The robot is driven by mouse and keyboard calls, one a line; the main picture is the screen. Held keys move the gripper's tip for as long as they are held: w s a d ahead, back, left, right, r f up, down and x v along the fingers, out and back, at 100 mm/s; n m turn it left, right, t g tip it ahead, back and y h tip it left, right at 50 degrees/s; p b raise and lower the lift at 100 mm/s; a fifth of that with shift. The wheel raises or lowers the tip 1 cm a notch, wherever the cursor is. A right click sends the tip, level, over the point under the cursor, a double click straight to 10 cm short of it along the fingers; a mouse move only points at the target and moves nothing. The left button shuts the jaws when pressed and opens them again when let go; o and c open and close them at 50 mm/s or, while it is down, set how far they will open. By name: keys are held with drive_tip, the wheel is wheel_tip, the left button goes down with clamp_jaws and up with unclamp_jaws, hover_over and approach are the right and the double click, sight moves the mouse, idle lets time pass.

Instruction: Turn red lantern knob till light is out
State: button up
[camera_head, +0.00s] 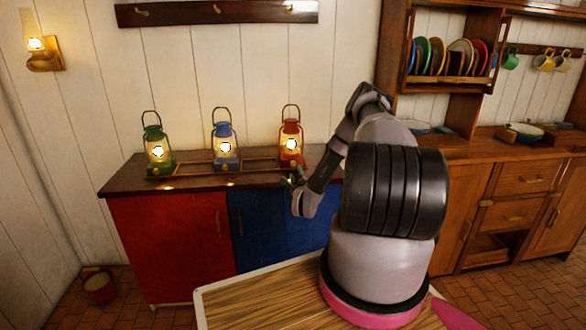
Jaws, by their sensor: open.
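The red lantern (291,144) stands at the right end of a row of three on the dark counter top, and its light glows. Its knob is too small to make out clearly. My gripper (299,176) is just in front of and below the red lantern, at the counter's front edge. It is open, and nothing shows between its fingers. Whether it touches the knob cannot be told. My forearm comes in from the right, beside the lantern.
A lit blue lantern (225,148) and a lit green lantern (157,151) stand to the left. A low wooden rail (190,171) runs by the lanterns. A peg rack (180,13) hangs above. A wooden dresser (480,200) with plates stands at the right.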

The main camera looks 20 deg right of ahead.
sight(293, 164)
drive_tip(key=x, duration=0.6)
drive_tip(key=shift+w+d, duration=0.15)
drive_tip(key=shift+w, duration=0.1)
clamp_jaws()
